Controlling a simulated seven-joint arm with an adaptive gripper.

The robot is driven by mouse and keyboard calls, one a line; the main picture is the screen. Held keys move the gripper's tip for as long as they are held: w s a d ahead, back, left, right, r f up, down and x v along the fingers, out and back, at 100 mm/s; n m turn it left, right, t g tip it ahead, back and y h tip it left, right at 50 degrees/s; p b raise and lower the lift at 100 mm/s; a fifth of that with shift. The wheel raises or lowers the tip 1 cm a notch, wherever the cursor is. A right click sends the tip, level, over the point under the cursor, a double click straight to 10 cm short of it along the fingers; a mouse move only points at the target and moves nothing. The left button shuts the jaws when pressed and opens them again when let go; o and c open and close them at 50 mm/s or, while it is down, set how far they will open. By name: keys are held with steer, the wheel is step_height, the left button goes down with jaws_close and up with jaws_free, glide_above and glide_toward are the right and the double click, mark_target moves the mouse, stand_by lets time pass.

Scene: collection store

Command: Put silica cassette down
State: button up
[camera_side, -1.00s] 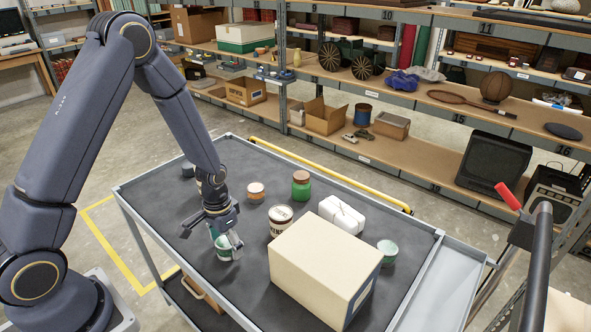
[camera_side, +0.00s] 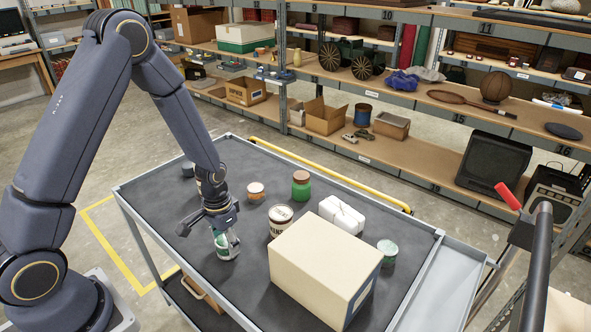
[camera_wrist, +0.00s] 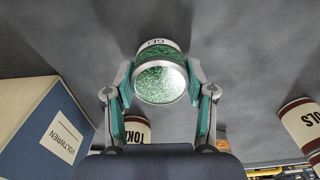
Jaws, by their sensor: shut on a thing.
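The silica cassette is a short green cylinder with a pale label and a metal rim (camera_side: 228,247). In the wrist view its round end shows green granules (camera_wrist: 160,82), and the label reads "GEL". My gripper (camera_side: 222,240) points down over the left part of the dark cart top (camera_side: 190,245). Its two teal-padded fingers (camera_wrist: 160,95) are shut on the cassette from both sides. In the side view the cassette is at or very near the cart surface; I cannot tell whether it touches.
A large cream box (camera_side: 318,262) stands to the right of the cassette. A cream tin (camera_side: 281,221), an orange-lidded jar (camera_side: 256,191), a green jar (camera_side: 301,186), a white package (camera_side: 342,215) and a green tin (camera_side: 387,254) also stand on the cart. Bare surface surrounds the cassette's left side.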

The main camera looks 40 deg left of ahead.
step_height(320, 180, up, 8)
steer(key=shift+r, duration=0.1)
steer(key=s+d+r+m, duration=0.1)
steer(key=s+d+r, duration=0.1)
steer(key=d+r, duration=0.7)
steer(key=s+d+r, duration=0.3)
steer(key=d+r, duration=0.6)
steer(key=d, duration=0.1)
glide_toward(326, 250)
steer(key=shift+s+a+f+m, duration=0.25)
steer(key=shift+s+f+m, duration=0.05)
steer(key=shift+s+f, duration=0.25)
steer(key=shift+w+d+f, duration=0.15)
steer(key=shift+w+f, duration=0.2)
steer(key=shift+f, duration=0.05)
steer(key=shift+w+f, duration=0.2)
steer(key=shift+f, duration=1.55)
